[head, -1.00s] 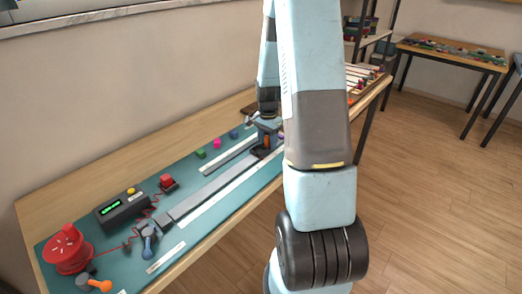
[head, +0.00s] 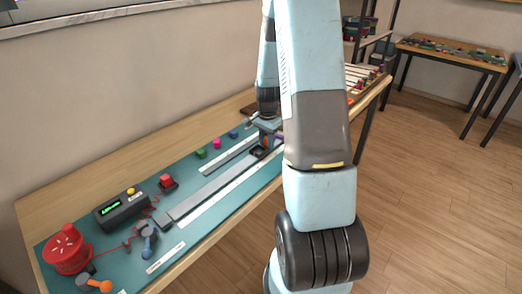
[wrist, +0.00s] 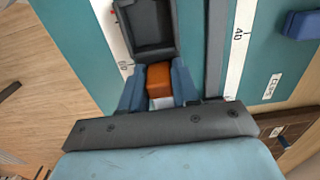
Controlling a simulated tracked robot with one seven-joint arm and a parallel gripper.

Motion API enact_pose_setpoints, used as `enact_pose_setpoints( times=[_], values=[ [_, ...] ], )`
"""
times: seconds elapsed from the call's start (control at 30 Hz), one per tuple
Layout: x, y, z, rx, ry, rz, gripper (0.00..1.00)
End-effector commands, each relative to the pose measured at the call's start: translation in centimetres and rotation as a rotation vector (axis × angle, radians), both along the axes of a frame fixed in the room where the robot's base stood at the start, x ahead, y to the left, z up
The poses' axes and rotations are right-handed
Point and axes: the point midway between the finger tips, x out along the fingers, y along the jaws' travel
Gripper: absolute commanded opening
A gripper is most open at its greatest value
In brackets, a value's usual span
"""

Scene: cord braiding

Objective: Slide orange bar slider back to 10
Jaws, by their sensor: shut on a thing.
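The orange bar slider (wrist: 159,80) is an orange block between my two blue fingertips in the wrist view. My gripper (wrist: 159,88) is shut on it, with a finger on either side. A dark grey hollow carriage (wrist: 147,28) sits directly beyond the orange block. In the head view my gripper (head: 268,128) is at the far end of the long grey rail (head: 205,192), and the dark carriage (head: 258,153) shows just in front of it. A white scale strip (wrist: 113,30) beside the carriage has a mark near the fingers that looks like 60.
A second rail with a scale strip (wrist: 240,45) marked 40 lies alongside. Green (head: 201,153), pink (head: 217,144) and blue (head: 233,134) blocks stand behind the rails. A red button (head: 167,181), a display box (head: 122,208) and a red spool (head: 66,248) stand toward the near left.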

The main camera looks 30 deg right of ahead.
Motion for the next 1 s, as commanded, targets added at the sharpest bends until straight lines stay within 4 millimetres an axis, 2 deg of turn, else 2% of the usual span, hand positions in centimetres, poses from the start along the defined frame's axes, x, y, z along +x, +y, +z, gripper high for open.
enact_pose_setpoints(
  times=[1.0],
  values=[
    [-3.3,8.6,-0.2,0.002,0.008,0.002,0.01]
  ],
)
